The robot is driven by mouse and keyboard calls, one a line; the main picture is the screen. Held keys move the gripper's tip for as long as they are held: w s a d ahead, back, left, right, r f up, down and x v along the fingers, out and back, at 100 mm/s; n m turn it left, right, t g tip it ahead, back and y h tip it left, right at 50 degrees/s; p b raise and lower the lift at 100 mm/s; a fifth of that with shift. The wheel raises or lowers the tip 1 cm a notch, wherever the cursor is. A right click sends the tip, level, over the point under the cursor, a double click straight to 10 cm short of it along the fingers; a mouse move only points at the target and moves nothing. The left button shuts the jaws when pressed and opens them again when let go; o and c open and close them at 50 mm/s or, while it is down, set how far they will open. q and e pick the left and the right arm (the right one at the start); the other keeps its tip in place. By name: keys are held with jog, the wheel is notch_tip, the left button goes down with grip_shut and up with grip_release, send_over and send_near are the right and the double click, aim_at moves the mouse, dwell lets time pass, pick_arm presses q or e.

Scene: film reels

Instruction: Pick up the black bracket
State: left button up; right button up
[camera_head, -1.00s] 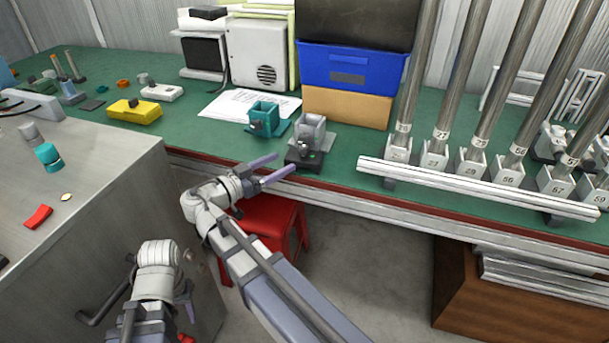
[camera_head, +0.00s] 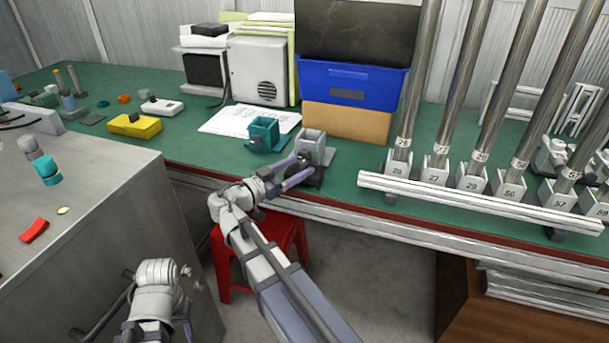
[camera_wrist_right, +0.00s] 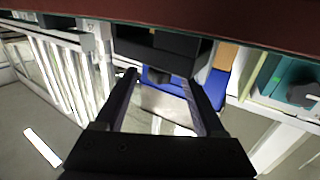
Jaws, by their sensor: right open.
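The black bracket (camera_head: 318,178) sits near the front edge of the green bench, at the foot of a grey holder (camera_head: 311,148). My right gripper (camera_head: 303,166) is open at the bracket, its fingers partly covering it in the head view. In the right wrist view the black bracket (camera_wrist_right: 155,48) shows just beyond the open fingertips (camera_wrist_right: 158,78), roughly between them. I cannot tell whether the fingers touch it. My left arm is low at the lower left, and its gripper (camera_head: 186,308) shows only in part, so its jaws are unclear.
A teal holder (camera_head: 264,136) stands left of the grey one, by white paper (camera_head: 225,120). A blue bin (camera_head: 350,85) on a cardboard box is behind. Numbered posts and a white rail (camera_head: 470,203) are to the right. A red stool (camera_head: 285,235) is below the bench edge.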

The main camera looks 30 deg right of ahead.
jog(key=shift+w+d, duration=0.1)
jog(key=shift+d, duration=0.35)
grip_shut()
dwell(0.3)
